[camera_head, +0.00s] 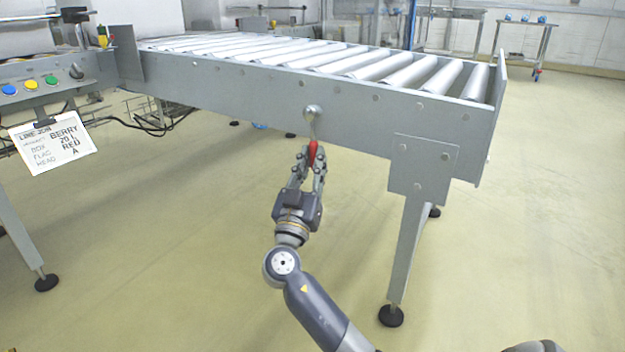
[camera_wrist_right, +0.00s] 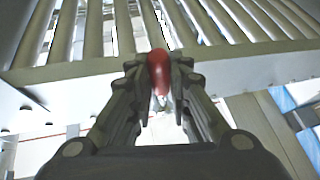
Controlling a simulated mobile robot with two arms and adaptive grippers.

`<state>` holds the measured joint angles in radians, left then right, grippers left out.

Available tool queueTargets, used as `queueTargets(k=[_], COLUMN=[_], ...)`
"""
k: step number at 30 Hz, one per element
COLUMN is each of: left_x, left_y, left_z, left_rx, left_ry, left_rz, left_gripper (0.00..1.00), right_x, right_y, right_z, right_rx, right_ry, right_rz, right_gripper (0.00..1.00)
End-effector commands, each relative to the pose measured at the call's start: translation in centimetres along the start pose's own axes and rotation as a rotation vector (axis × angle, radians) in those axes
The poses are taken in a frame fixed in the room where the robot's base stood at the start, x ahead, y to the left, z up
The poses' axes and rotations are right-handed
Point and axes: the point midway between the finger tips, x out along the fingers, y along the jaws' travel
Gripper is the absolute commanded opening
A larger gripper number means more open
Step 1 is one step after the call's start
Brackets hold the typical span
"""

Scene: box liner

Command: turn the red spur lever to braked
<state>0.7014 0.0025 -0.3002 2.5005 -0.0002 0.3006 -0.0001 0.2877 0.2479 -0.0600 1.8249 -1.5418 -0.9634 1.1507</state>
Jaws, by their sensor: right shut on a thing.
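The red spur lever (camera_head: 313,150) hangs from a round pivot (camera_head: 312,112) on the side rail of the roller conveyor (camera_head: 340,92). Its red grip points down, nearly straight below the pivot. My right gripper (camera_head: 311,158) is shut on the red grip from below. In the right wrist view the red grip (camera_wrist_right: 158,70) sits between the two fingertips (camera_wrist_right: 160,80). The fingers cover part of the grip. My left gripper is not in the head view.
A panel with coloured buttons (camera_head: 32,85) and a hanging job card (camera_head: 53,143) stand at the left. A conveyor leg (camera_head: 408,245) stands right of my right arm. The floor (camera_head: 160,250) around the arm is clear.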

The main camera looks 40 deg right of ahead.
Motion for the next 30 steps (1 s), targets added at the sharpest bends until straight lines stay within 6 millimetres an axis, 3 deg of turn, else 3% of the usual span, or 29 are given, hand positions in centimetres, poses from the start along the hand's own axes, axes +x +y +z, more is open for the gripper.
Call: queueTargets(k=[10, 27, 28, 30], left_x=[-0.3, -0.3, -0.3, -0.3], left_y=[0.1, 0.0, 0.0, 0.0], left_z=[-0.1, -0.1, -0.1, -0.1], left_rx=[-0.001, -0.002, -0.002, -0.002], left_ry=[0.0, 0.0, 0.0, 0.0], left_rz=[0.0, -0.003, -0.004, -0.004], left_gripper=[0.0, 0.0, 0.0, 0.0], right_x=[0.8, 1.0, 1.0, 1.0], right_y=[-2.0, -2.4, -2.4, -2.4], right_z=[0.3, 0.3, 0.3, 0.3], right_rx=[0.132, 0.159, 0.159, 0.158], right_ry=[0.029, 0.036, 0.036, 0.036], right_rz=[0.071, 0.085, 0.085, 0.085], right_gripper=[0.0, 0.0, 0.22, 0.38])
